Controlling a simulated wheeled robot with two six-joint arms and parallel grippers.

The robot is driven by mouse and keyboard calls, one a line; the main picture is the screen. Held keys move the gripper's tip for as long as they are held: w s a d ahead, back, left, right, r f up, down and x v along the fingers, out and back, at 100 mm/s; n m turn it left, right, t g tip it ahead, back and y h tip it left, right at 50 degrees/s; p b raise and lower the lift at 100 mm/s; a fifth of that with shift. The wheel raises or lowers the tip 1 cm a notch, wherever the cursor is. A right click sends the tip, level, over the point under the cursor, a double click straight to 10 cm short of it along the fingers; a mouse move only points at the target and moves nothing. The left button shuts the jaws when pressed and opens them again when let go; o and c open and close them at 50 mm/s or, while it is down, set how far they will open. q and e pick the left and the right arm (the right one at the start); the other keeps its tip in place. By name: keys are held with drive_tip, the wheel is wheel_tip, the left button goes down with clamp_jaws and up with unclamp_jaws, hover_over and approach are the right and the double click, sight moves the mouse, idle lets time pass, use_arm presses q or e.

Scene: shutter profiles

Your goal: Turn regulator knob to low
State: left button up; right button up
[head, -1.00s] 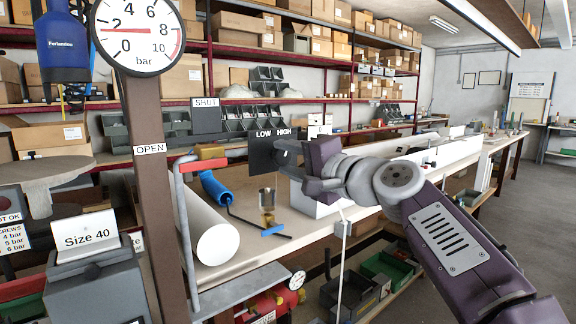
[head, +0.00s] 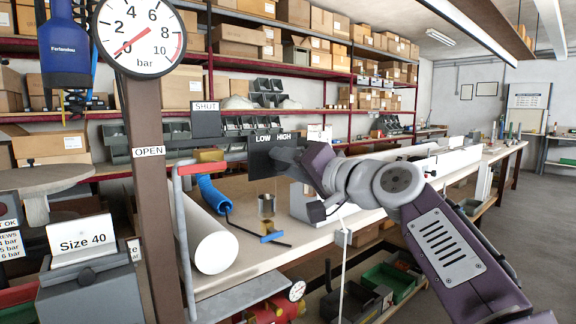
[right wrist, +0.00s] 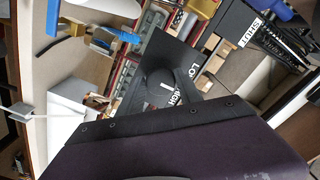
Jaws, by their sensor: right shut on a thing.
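The black regulator plate (head: 259,165) with white LOW and HIGH labels stands above the bench in the middle of the head view. In the right wrist view, the round dark regulator knob (right wrist: 158,92) with a short white mark sits on this plate. I cannot tell exactly which label the mark points to. My right gripper (head: 285,154) is shut on the knob in front of the plate, and hides it in the head view. The pressure gauge (head: 150,20) at upper left has its red needle at about 0 bar. My left gripper is not in view.
A brown post (head: 155,215) carries the gauge and an OPEN label. A red handle (head: 203,168), blue hose (head: 213,195), white cylinder (head: 210,240) and brass fitting (head: 267,226) are left of and below the plate. A Size 40 box (head: 90,285) is at lower left.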

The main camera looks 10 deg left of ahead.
drive_tip(key=shift+f, duration=0.1)
drive_tip(key=o, duration=1.3)
drive_tip(key=shift+o, duration=0.2)
drive_tip(key=shift+s+d, duration=0.15)
drive_tip(key=shift+d, duration=0.05)
drive_tip(key=b+v, duration=0.3)
drive_tip(key=v, duration=0.5)
drive_tip(key=shift+s+d, duration=0.2)
